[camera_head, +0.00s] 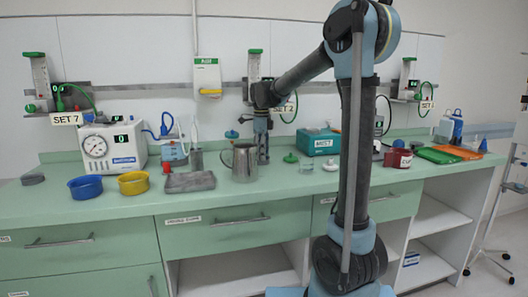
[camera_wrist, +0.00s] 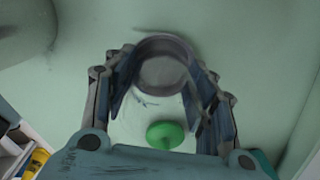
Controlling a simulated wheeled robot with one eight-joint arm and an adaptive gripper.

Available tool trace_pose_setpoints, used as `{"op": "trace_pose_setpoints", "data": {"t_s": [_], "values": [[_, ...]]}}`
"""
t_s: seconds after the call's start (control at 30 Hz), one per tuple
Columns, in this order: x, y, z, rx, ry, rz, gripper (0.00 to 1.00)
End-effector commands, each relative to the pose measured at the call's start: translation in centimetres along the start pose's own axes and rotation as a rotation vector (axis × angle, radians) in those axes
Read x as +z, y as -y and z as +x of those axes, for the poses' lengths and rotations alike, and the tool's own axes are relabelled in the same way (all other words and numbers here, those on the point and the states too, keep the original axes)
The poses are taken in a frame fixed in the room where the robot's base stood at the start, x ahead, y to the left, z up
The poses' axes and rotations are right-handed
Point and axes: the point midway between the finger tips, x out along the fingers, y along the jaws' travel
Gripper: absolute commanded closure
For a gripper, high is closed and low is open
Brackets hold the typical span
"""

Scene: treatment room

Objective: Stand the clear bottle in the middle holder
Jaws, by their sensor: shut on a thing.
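My gripper (camera_head: 262,157) points down near the counter's back, right of the steel jug. In the wrist view my gripper (camera_wrist: 160,95) is shut on a round-mouthed, greyish see-through thing (camera_wrist: 163,70), which looks like the clear bottle. In the head view my gripper and the jug mostly hide it, so I cannot tell whether its base touches anything. I cannot make out the middle holder itself.
The steel jug (camera_head: 244,163) stands close left of my gripper. A green stopper (camera_head: 291,158), a small clear glass (camera_head: 305,165) and a teal box (camera_head: 318,142) are to its right. A grey tray (camera_head: 190,181) and blue and yellow bowls (camera_head: 133,183) are further left.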

Motion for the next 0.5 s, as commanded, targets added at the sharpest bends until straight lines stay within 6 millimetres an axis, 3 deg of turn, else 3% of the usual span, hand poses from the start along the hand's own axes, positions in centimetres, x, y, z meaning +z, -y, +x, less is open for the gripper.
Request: {"op": "trace_pose_setpoints", "data": {"t_s": [0.13,0.17,0.23,0.27,0.5], "values": [[-0.13,-0.57,0.77,0.015,-0.002,-0.002,1.00],[-0.13,-0.54,0.80,0.016,-0.002,-0.002,0.44],[-0.14,-0.45,0.88,0.017,-0.002,-0.002,0.29],[-0.16,-0.38,0.90,0.016,-0.002,-0.001,0.25],[-0.60,-0.97,-0.04,0.000,0.000,0.004,0.25]]}}
